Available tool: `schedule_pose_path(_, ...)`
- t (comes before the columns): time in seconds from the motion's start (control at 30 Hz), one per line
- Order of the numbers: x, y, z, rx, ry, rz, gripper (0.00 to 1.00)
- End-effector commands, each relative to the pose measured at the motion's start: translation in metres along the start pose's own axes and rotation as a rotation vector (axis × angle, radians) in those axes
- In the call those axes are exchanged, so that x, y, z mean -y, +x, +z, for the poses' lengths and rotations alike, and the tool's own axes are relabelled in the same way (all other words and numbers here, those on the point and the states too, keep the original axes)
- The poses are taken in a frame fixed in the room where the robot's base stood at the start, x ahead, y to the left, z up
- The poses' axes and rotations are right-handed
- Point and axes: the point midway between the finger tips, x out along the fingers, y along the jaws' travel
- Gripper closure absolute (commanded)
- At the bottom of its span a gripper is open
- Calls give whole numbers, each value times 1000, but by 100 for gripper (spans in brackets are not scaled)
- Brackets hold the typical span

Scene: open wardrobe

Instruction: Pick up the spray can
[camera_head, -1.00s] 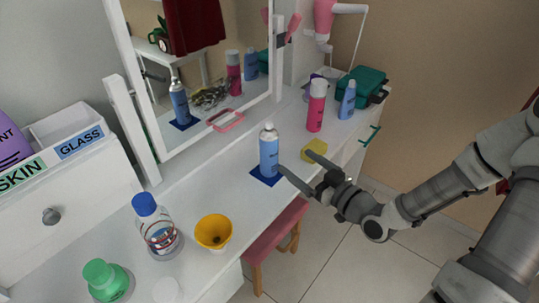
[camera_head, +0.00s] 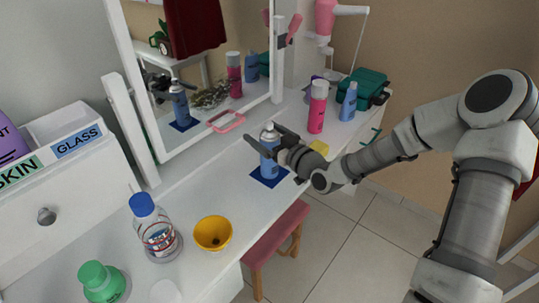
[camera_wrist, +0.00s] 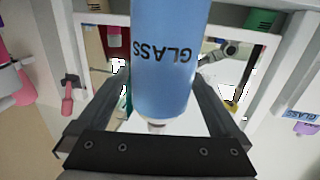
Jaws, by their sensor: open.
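The spray can (camera_head: 267,163) is light blue with a white top and stands upright on a dark blue square mat (camera_head: 270,178) on the white table. In the wrist view the blue can (camera_wrist: 165,85), marked GLASS, fills the middle, upside down in the picture. My gripper (camera_head: 262,141) is open at the can's upper part, with one finger on either side of it. The can's upper right side is partly hidden by the gripper in the head view.
A pink can (camera_head: 317,108), a blue bottle (camera_head: 348,102) and a green case (camera_head: 364,87) stand further back. A yellow bowl (camera_head: 213,233), a clear blue-capped bottle (camera_head: 156,232) and a green bottle (camera_head: 102,284) stand nearer. A mirror (camera_head: 200,90) rises behind the can.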

Motion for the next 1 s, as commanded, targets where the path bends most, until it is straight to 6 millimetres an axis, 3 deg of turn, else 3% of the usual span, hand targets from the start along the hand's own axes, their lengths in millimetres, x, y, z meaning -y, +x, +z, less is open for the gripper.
schedule_pose_path(0.1,0,9,0,-1,1,0,0)
schedule_pose_path(0.33,0,10,0,0,0,0,0)
schedule_pose_path(0.87,0,9,0,0,0,0,95)
schedule_pose_path(0.9,0,9,0,0,0,0,100)
schedule_pose_path(1.0,0,9,0,0,0,0,100)
